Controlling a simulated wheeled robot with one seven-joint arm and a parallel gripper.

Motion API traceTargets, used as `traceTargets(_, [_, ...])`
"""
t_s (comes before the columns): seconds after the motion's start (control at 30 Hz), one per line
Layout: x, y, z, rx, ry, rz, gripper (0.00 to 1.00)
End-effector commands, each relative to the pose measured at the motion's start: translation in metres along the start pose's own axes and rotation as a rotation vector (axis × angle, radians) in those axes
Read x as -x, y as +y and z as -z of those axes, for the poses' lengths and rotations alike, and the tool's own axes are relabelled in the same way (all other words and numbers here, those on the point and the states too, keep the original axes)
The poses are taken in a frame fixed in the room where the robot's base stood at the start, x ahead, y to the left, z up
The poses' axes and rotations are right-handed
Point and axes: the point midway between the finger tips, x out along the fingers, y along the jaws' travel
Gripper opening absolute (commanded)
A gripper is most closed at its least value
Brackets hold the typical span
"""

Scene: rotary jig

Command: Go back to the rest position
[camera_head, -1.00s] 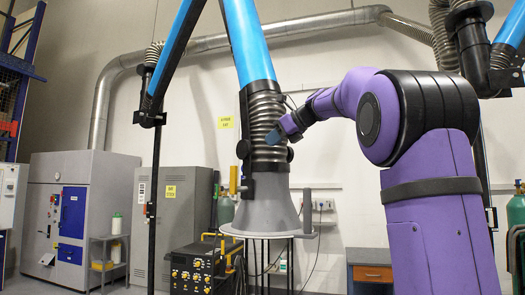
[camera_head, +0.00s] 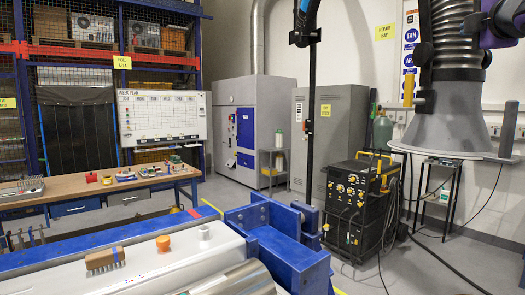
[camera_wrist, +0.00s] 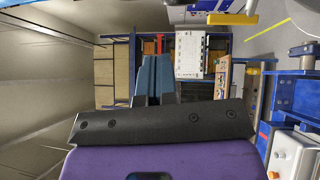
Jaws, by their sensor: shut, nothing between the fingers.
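My gripper (camera_wrist: 153,62) shows in the wrist view, with its two blue-grey fingers together and nothing between them. It points out into the room, with no object touching it. Below it in that view are the dark bracket and purple casing of my own wrist. In the head view only a small purple part of my arm shows at the top right edge, and the fingers cannot be made out there.
A blue-framed jig (camera_head: 285,250) with a white bed carries a brush (camera_head: 105,258), an orange knob-like piece (camera_head: 163,243) and a metal cylinder. A workbench (camera_head: 70,195), a welding unit (camera_head: 352,205) and an extraction hood (camera_head: 440,115) stand around. Floor shows between them.

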Motion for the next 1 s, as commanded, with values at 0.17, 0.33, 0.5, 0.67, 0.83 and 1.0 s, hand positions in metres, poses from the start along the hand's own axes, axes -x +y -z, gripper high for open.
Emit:
traceTargets(0.17, [0.062,-0.086,0.016,-0.496,-0.188,0.235,0.0])
traceTargets(0.33, [0.128,-0.172,0.043,-0.859,-0.365,0.491,0.0])
traceTargets(0.5, [0.2,-0.246,0.077,-1.125,-0.54,0.752,0.0])
traceTargets(0.67, [0.26,-0.293,0.106,-1.278,-0.685,0.959,0.0])
traceTargets(0.83, [0.295,-0.316,0.121,-1.349,-0.773,1.081,0.0])
traceTargets(1.0, [0.302,-0.32,0.124,-1.363,-0.791,1.105,0.0])
